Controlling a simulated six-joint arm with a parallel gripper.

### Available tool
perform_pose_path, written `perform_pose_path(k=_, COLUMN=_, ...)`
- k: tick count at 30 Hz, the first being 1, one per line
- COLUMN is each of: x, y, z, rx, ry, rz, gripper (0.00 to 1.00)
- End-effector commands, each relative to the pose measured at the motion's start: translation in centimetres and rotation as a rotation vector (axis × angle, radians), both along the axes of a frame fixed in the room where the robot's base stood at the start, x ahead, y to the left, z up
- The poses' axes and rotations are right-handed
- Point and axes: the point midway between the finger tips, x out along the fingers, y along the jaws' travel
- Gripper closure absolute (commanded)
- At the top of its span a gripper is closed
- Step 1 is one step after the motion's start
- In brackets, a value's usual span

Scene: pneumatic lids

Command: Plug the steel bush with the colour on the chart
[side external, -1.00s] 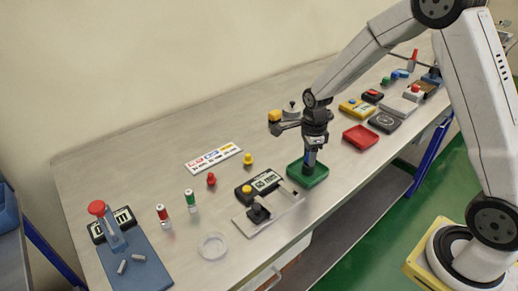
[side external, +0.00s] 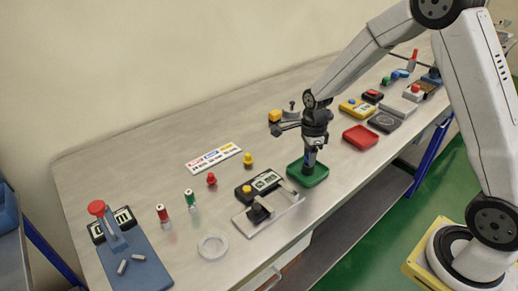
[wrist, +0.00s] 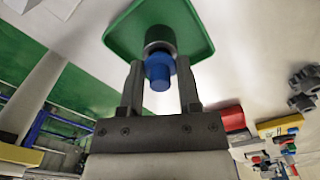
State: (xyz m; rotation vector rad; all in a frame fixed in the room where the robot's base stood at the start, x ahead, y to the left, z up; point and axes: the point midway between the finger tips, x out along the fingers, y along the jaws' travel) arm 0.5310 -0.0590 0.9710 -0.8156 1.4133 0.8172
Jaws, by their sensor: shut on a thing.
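My gripper (wrist: 160,62) points down over the green tray (side external: 316,180) at the table's front edge. It is shut on a dark grey steel bush (wrist: 160,38) that has a blue plug (wrist: 158,70) seated in its near end. The fingertips lie at either side of the bush's near end, and the plug stands up between the fingers. The bush is at the green tray's floor; whether it touches cannot be told. The chart (side external: 214,157) lies flat with red, blue and yellow fields; its writing is too small to read. A red plug (side external: 211,180) and a yellow plug (side external: 248,161) stand beside it.
A clamp fixture (side external: 266,207) stands left of the green tray. A red tray (side external: 360,136) lies to the right. Red-topped and green-topped small bottles (side external: 162,215), a clear ring (side external: 212,247) and a blue press stand (side external: 134,262) are at left.

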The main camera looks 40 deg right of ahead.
Motion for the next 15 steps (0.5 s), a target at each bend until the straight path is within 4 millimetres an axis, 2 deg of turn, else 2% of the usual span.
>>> perform_pose_path(k=15, x=0.02, y=0.00, z=-0.46, rx=0.000, ry=0.000, rz=0.000, gripper=1.00)
